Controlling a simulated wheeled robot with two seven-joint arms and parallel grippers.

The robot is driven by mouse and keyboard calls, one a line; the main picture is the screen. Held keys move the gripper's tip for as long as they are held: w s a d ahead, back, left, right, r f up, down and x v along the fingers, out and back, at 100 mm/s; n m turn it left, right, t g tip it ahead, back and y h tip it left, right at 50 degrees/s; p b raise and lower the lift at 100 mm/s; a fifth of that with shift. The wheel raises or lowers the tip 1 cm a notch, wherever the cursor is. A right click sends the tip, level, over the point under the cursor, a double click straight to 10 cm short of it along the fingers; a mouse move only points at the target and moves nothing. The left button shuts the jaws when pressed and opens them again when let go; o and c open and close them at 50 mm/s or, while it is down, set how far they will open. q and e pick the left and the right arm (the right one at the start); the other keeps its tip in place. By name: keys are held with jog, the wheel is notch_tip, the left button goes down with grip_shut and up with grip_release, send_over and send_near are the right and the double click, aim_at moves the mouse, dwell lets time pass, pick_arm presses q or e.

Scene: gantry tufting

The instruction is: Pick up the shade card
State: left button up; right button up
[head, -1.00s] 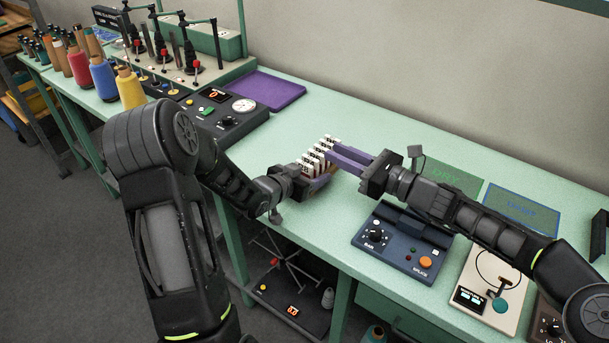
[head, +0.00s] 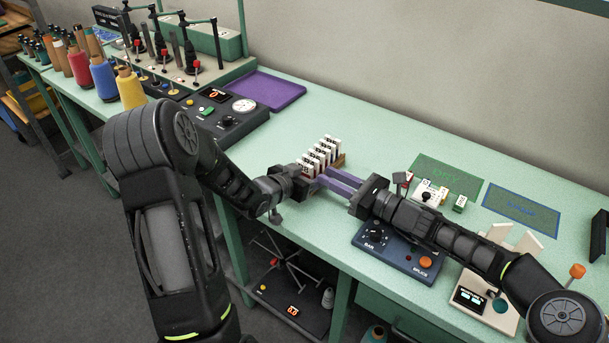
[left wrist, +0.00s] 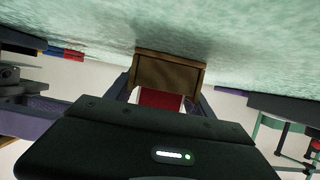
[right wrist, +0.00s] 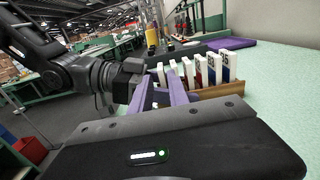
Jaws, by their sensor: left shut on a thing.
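A wooden rack (head: 339,161) stands on the mint bench with several white, numbered shade cards (head: 322,152) upright in a row. My left gripper (head: 312,188) is low at the near end of the rack. In the left wrist view its jaws are shut on a red-faced card with white edges (left wrist: 160,97), in front of the rack's wooden end (left wrist: 168,72). My right gripper (head: 324,179) is beside the left one, in front of the rack. Its purple fingers (right wrist: 160,90) are apart, with no card seen between them. The overlap of the grippers hides part of the held card.
A blue splice unit (head: 400,250) lies under my right forearm. Green (head: 470,183) and blue (head: 522,208) mats lie to the right, with small items near the green one. A purple tray (head: 270,88) and a control box (head: 215,118) are at the left. Bench behind the rack is clear.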

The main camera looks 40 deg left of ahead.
aim_at(313, 168)
jog(key=shift+a, duration=0.1)
jog(key=a, duration=0.5)
jog(key=shift+a+f, duration=0.1)
jog(key=shift+a, duration=0.3)
dwell(0.4)
jog(key=shift+c, duration=0.4)
grip_shut()
